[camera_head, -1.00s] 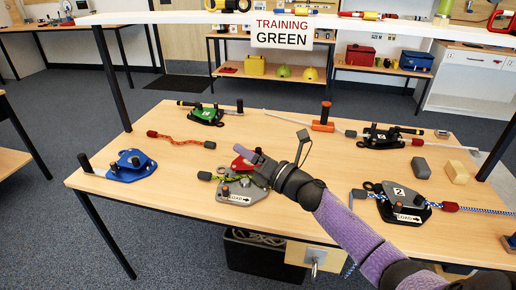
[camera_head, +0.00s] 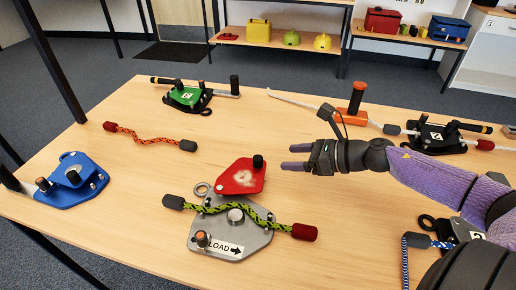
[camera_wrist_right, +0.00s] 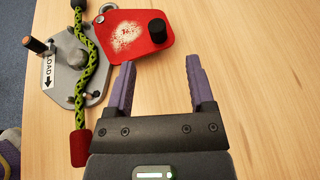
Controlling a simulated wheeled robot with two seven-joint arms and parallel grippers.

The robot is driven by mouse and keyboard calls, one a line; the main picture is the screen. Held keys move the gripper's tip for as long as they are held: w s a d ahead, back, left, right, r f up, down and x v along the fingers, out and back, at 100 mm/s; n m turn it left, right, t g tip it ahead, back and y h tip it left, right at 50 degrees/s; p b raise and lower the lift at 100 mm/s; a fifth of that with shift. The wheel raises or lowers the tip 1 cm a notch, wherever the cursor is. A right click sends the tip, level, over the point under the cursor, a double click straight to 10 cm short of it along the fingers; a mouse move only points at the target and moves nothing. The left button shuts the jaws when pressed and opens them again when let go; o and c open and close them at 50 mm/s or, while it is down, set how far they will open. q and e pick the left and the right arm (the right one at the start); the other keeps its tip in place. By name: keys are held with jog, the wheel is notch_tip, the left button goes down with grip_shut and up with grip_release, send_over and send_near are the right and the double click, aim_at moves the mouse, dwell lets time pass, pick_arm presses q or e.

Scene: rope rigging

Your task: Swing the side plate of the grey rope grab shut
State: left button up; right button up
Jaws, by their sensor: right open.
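The grey rope grab (camera_head: 213,240) lies on the table with its LOAD label facing up. Its red side plate (camera_head: 238,178), with a worn pale patch and black knob (camera_head: 258,161), is swung out to the far side, leaving the grey plate uncovered. A green-black rope (camera_head: 212,209) lies across the grey plate, passing by the round central post. My right gripper (camera_head: 289,157) is open and empty, to the right of the knob and apart from it. In the right wrist view, the knob (camera_wrist_right: 157,30) is just beyond the open fingers (camera_wrist_right: 160,65).
A blue rope grab (camera_head: 72,180) is at left, a green one (camera_head: 187,96) at the back and a black one (camera_head: 438,138) at right. An orange block with upright handle (camera_head: 352,115) stands behind my right gripper. Bare table lies right of the grey grab.

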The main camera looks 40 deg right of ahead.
aim_at(260, 158)
jog(key=b+x, duration=0.2)
jog(key=f+b+x, duration=0.1)
jog(key=b+x, duration=0.2)
jog(key=shift+a+b, duration=0.1)
jog(key=shift+b, duration=0.2)
jog(key=shift+w+a+f+b, duration=0.15)
jog(key=shift+w+a+b, duration=0.55)
jog(key=shift+w, duration=0.4)
jog(key=shift+w+a+f, duration=0.15)
jog(key=shift+w+a, duration=0.2)
jog(key=shift+w, duration=0.1)
jog(key=shift+w+a, duration=0.1)
jog(key=shift+w, duration=0.05)
jog(key=c, duration=0.8)
grip_shut()
pick_arm(q)
jog(key=s+f, duration=0.3)
jog(key=f, duration=0.3)
jog(key=shift+s+a+f+g, duration=0.2)
jog(key=shift+s+f+g, duration=0.05)
jog(key=shift+f+g, duration=0.15)
jog(key=shift+s, duration=0.1)
jog(key=shift+w, duration=0.2)
